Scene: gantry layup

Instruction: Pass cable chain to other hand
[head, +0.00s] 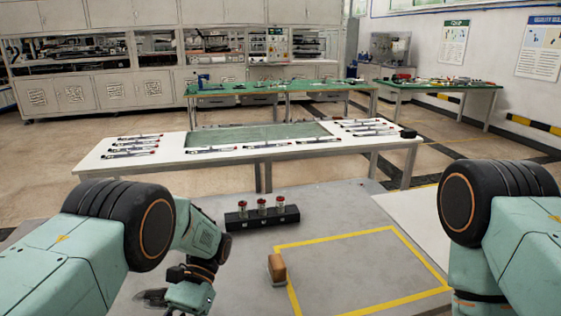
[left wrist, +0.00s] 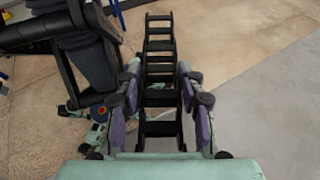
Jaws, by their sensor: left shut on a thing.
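The black cable chain (left wrist: 160,98) runs lengthwise up the middle of the left wrist view as a row of open, ladder-like links. My left gripper (left wrist: 158,72) is shut on it, with a purple-padded finger along each side. The chain's far end sticks out beyond the fingertips, over the floor. In the head view my left gripper (head: 160,298) is low at the left, near the bottom edge, and the chain cannot be made out there. My right arm comes in at the right of the head view, and its gripper is out of frame.
A black rack (head: 262,217) with three red-topped jars and a brown block (head: 277,269) sit on the grey surface ahead, near a yellow-outlined area (head: 365,268). A white table (head: 172,158) with several tools stands beyond. The outlined area looks clear.

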